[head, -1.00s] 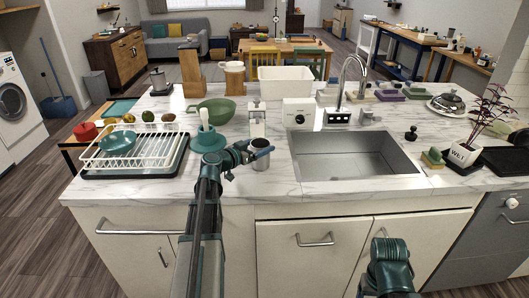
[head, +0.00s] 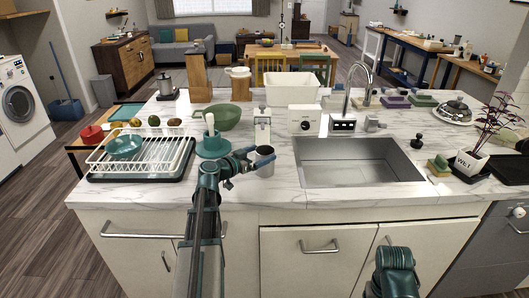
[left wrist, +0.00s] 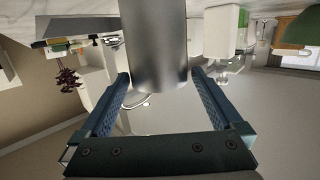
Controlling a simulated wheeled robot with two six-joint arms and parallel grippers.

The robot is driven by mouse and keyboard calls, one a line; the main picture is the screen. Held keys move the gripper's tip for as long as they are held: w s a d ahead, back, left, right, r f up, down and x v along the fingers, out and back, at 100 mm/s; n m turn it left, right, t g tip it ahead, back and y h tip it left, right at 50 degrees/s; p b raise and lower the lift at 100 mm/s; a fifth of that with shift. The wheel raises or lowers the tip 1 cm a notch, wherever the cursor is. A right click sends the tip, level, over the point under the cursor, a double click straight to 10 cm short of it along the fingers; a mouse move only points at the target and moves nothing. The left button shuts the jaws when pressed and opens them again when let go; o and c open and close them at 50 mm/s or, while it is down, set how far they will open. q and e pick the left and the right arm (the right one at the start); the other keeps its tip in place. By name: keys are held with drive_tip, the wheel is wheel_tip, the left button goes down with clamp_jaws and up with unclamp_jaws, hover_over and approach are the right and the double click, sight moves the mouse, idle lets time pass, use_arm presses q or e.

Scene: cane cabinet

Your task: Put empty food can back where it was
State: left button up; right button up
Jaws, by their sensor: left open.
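The empty food can (head: 265,162) is a plain grey metal cylinder. It stands upright on the marble counter near the front edge, left of the sink. My left gripper (head: 247,160) is just left of the can in the head view. In the left wrist view the can (left wrist: 157,45) shows between the tips of the two blue fingers of my left gripper (left wrist: 160,82). The fingers are spread, with a gap visible on at least the right side. Of my right arm only a teal link shows at the bottom; its gripper is not visible.
A teal plunger-like item (head: 212,145) and a white dish rack (head: 140,150) stand left of the can. A white dispenser (head: 262,125) is behind it. The sink (head: 358,162) lies to its right. The counter's front edge is close.

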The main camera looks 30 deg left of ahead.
use_arm(q)
drive_tip(key=p+v, duration=0.1)
drive_tip(key=v, duration=0.8)
drive_tip(key=shift+s, duration=0.25)
drive_tip(key=b+x, duration=0.1)
drive_tip(key=x, duration=1)
drive_tip(key=shift+w+b, duration=0.35)
drive_tip(key=shift+w+d+f, duration=0.1)
drive_tip(key=shift+w+f, duration=0.05)
drive_tip(key=shift+f, duration=0.1)
drive_tip(key=shift+r, duration=0.15)
